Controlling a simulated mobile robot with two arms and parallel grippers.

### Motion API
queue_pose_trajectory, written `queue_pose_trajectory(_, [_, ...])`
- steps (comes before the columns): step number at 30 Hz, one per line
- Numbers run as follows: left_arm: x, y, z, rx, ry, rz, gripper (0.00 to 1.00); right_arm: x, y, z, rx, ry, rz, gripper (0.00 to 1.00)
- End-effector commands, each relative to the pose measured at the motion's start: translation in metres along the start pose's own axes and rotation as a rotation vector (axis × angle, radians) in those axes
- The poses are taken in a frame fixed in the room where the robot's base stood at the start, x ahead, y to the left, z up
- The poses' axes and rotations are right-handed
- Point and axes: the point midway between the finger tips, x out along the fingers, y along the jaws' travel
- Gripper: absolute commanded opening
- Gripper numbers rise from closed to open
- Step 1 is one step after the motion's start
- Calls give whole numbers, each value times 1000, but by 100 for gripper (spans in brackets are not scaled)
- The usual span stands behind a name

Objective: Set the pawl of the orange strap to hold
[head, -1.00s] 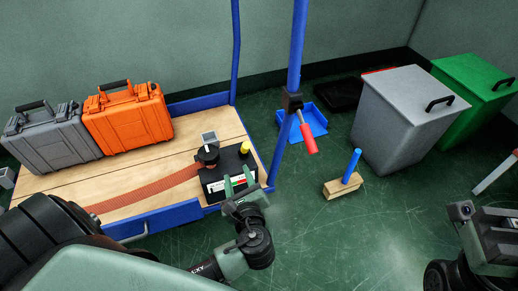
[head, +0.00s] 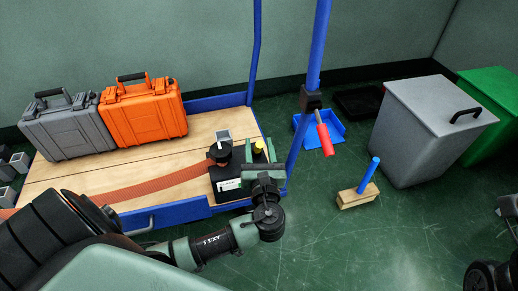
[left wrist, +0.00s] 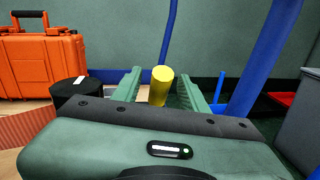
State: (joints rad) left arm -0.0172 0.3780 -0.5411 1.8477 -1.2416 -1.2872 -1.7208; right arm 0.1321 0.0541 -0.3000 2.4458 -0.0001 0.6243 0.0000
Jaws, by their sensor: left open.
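The orange strap (head: 160,183) runs along the wooden deck into a black ratchet unit (head: 228,184) at the deck's right end. On the unit stand a dark round spool with a grey square top (head: 222,136) and a yellow knob (head: 258,147). My left gripper (head: 259,150) is open at the knob, its green fingers to either side in the picture. The left wrist view shows the yellow knob (left wrist: 161,86) upright between the spread fingers, with no contact visible. The gripper body hides the knob's foot. My right gripper's fingers are not visible.
Grey (head: 68,125) and orange (head: 143,112) cases stand at the deck's back left. A blue post (head: 318,50) with a red-handled lever (head: 325,140) rises close right of the gripper. A brush (head: 357,196) and grey bin (head: 430,130) stand farther right.

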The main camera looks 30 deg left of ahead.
Motion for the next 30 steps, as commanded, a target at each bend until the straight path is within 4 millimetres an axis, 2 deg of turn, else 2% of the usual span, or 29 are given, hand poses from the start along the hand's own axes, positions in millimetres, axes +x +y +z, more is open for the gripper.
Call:
queue_pose_trajectory(8, [2, 0, 0, 0, 1, -1, 43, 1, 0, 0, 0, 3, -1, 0])
queue_pose_trajectory(13, [2, 0, 0, 0, 1, -1, 0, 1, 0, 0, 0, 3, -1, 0])
queue_pose_trajectory(30, [2, 0, 0, 0, 2, 0, 0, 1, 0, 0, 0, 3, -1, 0])
